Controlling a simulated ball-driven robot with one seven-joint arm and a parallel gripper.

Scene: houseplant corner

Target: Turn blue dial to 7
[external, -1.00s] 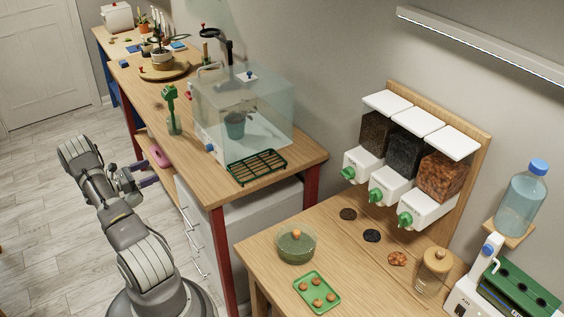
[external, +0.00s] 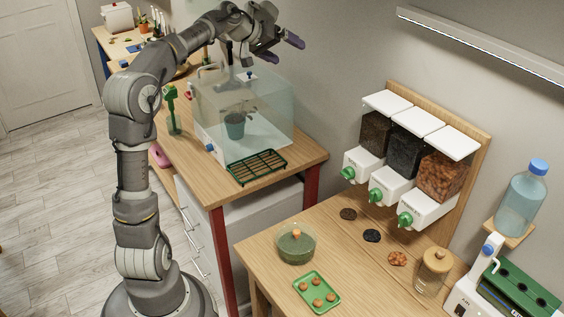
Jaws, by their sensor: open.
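A small blue knob (external: 210,147) sits at the lower front left corner of the clear box (external: 260,125) on the wooden bench. Another small blue part (external: 250,75) is on top of the box. I cannot tell which is the blue dial, and no numbers or pointer can be read. My gripper (external: 281,49), with purple fingers, is open and empty. In the picture it appears above the box's back edge, near the wall, and apart from both blue parts. My raised arm hides part of the bench's far left.
A green rack (external: 257,167) lies in front of the box. A green-topped tool (external: 172,108) stands left of it. A black-headed lamp (external: 228,45) rises behind my gripper. Three dispensers with green knobs (external: 376,196) stand at right, above a table with a bowl (external: 296,245).

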